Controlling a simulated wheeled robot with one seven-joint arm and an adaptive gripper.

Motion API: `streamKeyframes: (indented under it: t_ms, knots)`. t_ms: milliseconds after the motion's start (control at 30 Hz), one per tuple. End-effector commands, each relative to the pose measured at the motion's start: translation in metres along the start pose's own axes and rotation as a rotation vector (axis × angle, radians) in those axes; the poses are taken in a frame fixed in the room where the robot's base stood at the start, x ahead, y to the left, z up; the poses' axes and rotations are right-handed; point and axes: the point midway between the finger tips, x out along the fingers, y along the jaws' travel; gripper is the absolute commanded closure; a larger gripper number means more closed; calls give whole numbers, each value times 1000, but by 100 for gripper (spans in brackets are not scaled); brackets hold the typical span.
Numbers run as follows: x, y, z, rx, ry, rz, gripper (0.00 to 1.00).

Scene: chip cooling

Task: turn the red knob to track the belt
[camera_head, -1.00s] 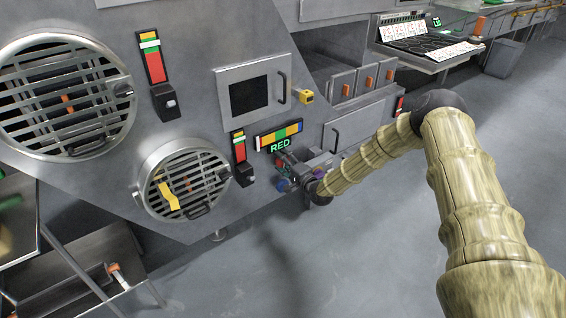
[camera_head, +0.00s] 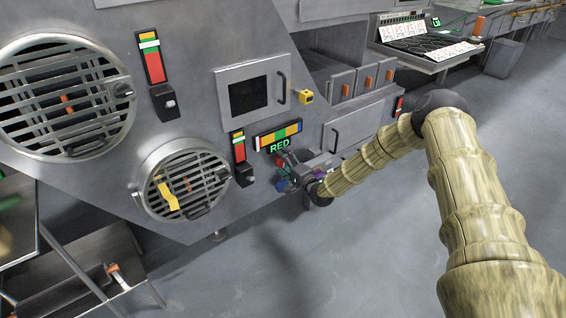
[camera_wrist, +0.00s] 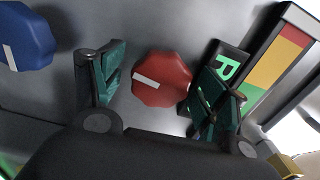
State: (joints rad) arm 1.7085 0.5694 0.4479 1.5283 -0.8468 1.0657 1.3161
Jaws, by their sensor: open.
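The red knob (camera_wrist: 162,79) is a many-sided dial with a white pointer mark, on the grey panel in the wrist view. My gripper (camera_wrist: 153,88) is open, with one green-padded finger on each side of the knob. The right finger overlaps the knob's right edge in the picture; I cannot tell whether it touches. The left finger shows a gap to it.
A blue knob (camera_wrist: 24,38) with a white mark is left of my gripper. A colour bar gauge (camera_wrist: 276,62) is at right; it also shows in the head view (camera_head: 278,134). A round grille (camera_head: 184,180) is left of my gripper. Open floor lies below.

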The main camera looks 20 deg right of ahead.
Motion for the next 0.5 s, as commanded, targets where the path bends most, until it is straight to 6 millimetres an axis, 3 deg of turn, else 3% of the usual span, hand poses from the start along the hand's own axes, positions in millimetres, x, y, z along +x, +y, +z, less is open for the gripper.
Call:
streamKeyframes:
  t_ms: [500]
  knots:
    - [-84, 0, -2, 2, 3, 1, 26]
